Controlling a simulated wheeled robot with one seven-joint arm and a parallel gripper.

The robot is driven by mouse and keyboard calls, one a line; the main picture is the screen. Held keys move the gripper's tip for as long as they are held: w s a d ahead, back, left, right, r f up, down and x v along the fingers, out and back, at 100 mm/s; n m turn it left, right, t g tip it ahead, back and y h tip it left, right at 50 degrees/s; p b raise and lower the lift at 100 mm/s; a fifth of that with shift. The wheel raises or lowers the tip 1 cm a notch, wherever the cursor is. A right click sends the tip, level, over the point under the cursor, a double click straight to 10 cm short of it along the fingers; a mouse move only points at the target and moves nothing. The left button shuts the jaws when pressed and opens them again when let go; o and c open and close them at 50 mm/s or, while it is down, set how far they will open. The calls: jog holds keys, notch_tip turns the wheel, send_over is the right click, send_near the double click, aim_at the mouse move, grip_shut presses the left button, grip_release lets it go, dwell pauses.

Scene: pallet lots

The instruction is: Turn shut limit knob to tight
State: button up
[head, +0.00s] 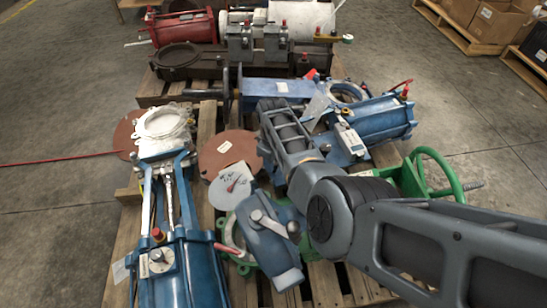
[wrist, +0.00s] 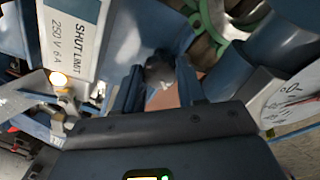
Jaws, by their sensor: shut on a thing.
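In the wrist view a white label reading "SHUT LIMIT 250 V 6 A" (wrist: 88,32) is on a housing at the upper left. A dark grey knob (wrist: 160,68) sits to the right of that label, partly covered by the fingers. My gripper (wrist: 158,82) has one dark finger on each side of the knob and is shut on it. I cannot read the knob's setting or any marks around it. In the head view my arm reaches in from the lower right, and I cannot clearly make out the fingers or the knob there.
A white dial (wrist: 290,100) stands close at the right of the wrist view. In the head view, pallets hold blue actuators (head: 375,120), a green handwheel (head: 428,180) and brown discs (head: 228,150). Bare floor lies on both sides.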

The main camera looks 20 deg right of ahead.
jog(key=m, duration=0.5)
jog(key=shift+s, duration=0.1)
jog(key=m+h, duration=0.1)
jog(key=m, duration=0.5)
jog(key=shift+a+m, duration=0.1)
jog(key=shift+m, duration=0.3)
jog(key=m+b, duration=0.1)
jog(key=m, duration=0.4)
jog(key=shift+f+h, duration=0.1)
jog(key=shift+h, duration=0.2)
jog(key=m+b, duration=0.1)
jog(key=m, duration=0.5)
jog(key=o, duration=1.1)
jog(key=shift+c, duration=0.2)
jog(key=shift+r, duration=0.2)
